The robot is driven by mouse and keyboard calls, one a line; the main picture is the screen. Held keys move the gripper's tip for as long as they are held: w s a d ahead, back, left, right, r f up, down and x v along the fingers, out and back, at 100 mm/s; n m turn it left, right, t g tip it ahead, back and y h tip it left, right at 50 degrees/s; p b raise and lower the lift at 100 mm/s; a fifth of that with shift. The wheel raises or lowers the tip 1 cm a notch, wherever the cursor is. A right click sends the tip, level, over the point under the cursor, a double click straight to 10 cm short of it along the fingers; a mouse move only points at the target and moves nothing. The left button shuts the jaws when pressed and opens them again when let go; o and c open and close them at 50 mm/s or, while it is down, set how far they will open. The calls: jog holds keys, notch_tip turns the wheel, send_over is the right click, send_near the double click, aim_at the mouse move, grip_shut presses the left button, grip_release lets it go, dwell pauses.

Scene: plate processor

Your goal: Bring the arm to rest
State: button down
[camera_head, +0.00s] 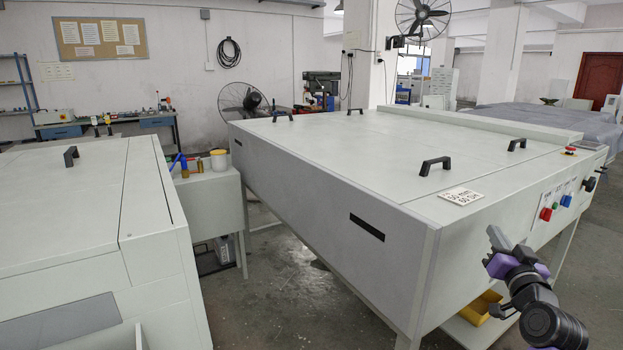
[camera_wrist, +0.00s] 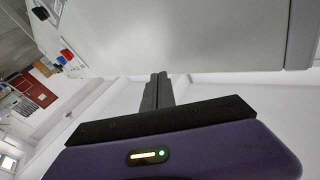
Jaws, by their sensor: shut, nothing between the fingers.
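My gripper (camera_head: 497,239) is at the lower right of the head view, at the end of my black and purple arm. It is in front of the large grey plate processor (camera_head: 385,206), near its right front side. The fingers also show in the wrist view (camera_wrist: 158,82), close together with nothing between them. I cannot tell the exact gap between the gripper and the machine.
The processor's front carries a control panel with a red button (camera_head: 546,214) and a blue switch (camera_head: 567,200). A yellow bin (camera_head: 479,307) sits on its lower shelf. Another grey machine (camera_head: 85,215) stands at the left. Bare concrete floor (camera_head: 285,290) shows between the machines.

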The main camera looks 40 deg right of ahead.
jog(key=w+a+f+n+t+y+p, duration=0.1)
jog(key=a+f+n+t+y, duration=0.2)
jog(key=a, duration=1.4)
jog(key=w+a+f+n+t+y+p, duration=0.1)
jog(key=a+f+n+t+y, duration=0.3)
jog(key=a, duration=1.2)
jog(key=s+a+f+n+g+y, duration=0.1)
jog(key=s+a+n+y, duration=0.1)
jog(key=a, duration=0.5)
jog(key=s+a+f+n+g+y+p, duration=0.1)
jog(key=s+a+f+n+y, duration=0.1)
jog(key=s+a, duration=0.5)
jog(key=s+a+f+n+g+y, duration=0.1)
jog(key=s+a+n+y, duration=0.1)
jog(key=s+a+y, duration=0.2)
jog(key=a, duration=0.3)
jog(key=shift+s+a+f+n+g+y+p, duration=0.15)
jog(key=shift+a+f+n+g+y+p, duration=0.15)
jog(key=shift+a+f+p, duration=0.1)
jog(key=shift+d, duration=0.1)
